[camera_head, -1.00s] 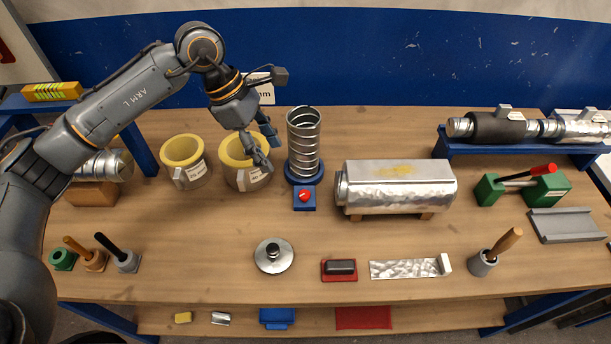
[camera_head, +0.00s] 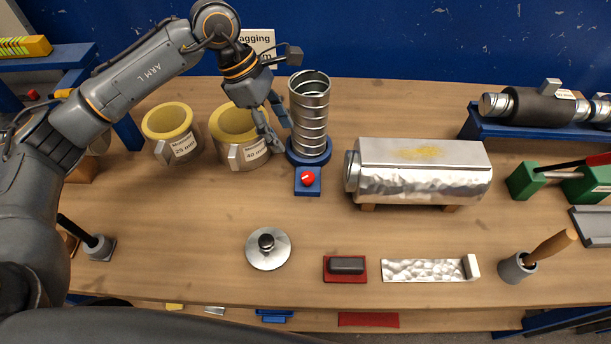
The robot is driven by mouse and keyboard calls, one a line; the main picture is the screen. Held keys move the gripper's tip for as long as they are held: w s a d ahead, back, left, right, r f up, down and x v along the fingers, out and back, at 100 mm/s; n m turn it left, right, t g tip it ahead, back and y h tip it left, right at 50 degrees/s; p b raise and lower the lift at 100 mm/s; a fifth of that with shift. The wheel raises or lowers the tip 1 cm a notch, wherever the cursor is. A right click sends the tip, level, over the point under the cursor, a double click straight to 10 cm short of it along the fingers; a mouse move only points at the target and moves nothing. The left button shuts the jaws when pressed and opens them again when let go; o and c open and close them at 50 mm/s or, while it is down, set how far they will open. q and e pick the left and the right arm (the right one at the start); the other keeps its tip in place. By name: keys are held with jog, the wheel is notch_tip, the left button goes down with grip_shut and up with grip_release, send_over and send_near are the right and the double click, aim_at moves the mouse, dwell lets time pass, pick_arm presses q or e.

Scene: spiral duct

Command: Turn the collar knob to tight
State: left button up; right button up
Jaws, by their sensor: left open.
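The spiral duct (camera_head: 311,105) stands upright in a blue round collar (camera_head: 294,153) on the table. In front of the collar is a blue block (camera_head: 308,187) with a round red knob (camera_head: 308,178) bearing a pale mark; I cannot read its setting. My left gripper (camera_head: 281,136) is open, just left of the duct and above the collar's left side, pointing down. It is apart from the knob, which is lower and to the right. Part of the 40 mm yellow-lined ring is hidden behind the gripper. My right gripper is not in view.
Two yellow-lined rings (camera_head: 172,128) stand left of the duct. A silver foil-covered box section (camera_head: 425,182) lies to the right. A round metal lid (camera_head: 268,249), a red pad with a black block (camera_head: 345,268) and a foil strip (camera_head: 425,270) lie in front. Table between knob and lid is clear.

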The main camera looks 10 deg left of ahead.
aim_at(307, 176)
pick_arm(q)
jog(key=p+x, duration=0.4)
jog(key=x, duration=0.8)
jog(key=shift+d+f, duration=0.15)
jog(key=shift+d, duration=0.05)
jog(key=shift+d+f, duration=0.15)
jog(key=shift+f, duration=0.35)
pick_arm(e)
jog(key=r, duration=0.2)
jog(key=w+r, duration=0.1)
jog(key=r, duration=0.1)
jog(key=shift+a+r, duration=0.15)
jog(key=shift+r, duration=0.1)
